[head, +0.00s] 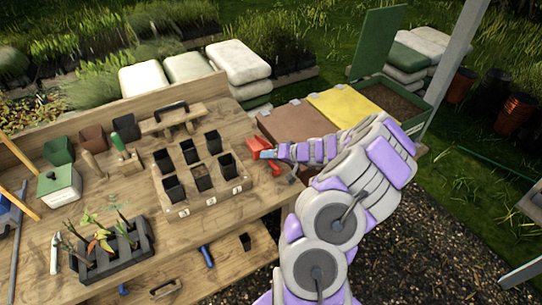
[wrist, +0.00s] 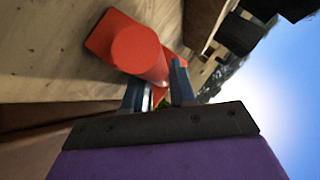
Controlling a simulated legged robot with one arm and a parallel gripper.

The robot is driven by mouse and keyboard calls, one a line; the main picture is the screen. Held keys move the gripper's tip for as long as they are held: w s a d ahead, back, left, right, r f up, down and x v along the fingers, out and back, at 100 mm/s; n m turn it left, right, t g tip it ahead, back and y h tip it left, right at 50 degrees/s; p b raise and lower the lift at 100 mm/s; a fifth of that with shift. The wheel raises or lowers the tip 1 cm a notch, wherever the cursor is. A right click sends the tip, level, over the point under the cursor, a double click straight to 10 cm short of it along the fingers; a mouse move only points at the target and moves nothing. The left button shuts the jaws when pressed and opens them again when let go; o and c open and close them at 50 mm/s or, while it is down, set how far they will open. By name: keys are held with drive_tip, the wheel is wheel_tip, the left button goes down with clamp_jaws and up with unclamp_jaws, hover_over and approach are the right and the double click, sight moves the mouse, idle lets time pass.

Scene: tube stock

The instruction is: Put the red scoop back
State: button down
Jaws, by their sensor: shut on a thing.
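The red scoop (head: 257,146) is at the right edge of the wooden bench, beside the tray of black pots. My gripper (head: 268,155) reaches in from the right and is shut on it. In the wrist view the scoop's round red end (wrist: 137,47) faces the camera, with the blue fingers (wrist: 160,88) close against its red body. Part of the scoop is hidden behind the fingers. I cannot tell whether it touches the bench top.
A pot tray (head: 212,202) is left of the scoop. Behind my arm are bins with a brown lid (head: 298,120) and a yellow lid (head: 346,108). A third bin (head: 418,122) is open, its green lid (head: 380,42) raised. A post (head: 462,45) stands at right.

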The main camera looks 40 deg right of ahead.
drive_tip(key=shift+a+r, duration=0.25)
drive_tip(key=shift+a, duration=1)
drive_tip(key=shift+a+f+b, duration=0.1)
drive_tip(key=shift+a+b, duration=0.2)
drive_tip(key=shift+a, duration=0.1)
drive_tip(key=shift+d+f, duration=0.15)
drive_tip(key=shift+d, duration=0.05)
drive_tip(key=c, duration=1.1)
unclamp_jaws()
drive_tip(key=shift+d+f, duration=0.15)
drive_tip(key=shift+d, duration=0.45)
drive_tip(key=shift+d+f, duration=0.15)
drive_tip(key=shift+d, duration=0.4)
drive_tip(key=shift+o, duration=0.9)
drive_tip(key=shift+a, duration=0.1)
drive_tip(key=shift+o, duration=0.4)
drive_tip(key=shift+a+r, duration=0.15)
drive_tip(key=shift+a, duration=0.6)
drive_tip(key=shift+s+d, duration=0.15)
drive_tip(key=shift+d, duration=0.15)
drive_tip(key=shift+a, duration=0.15)
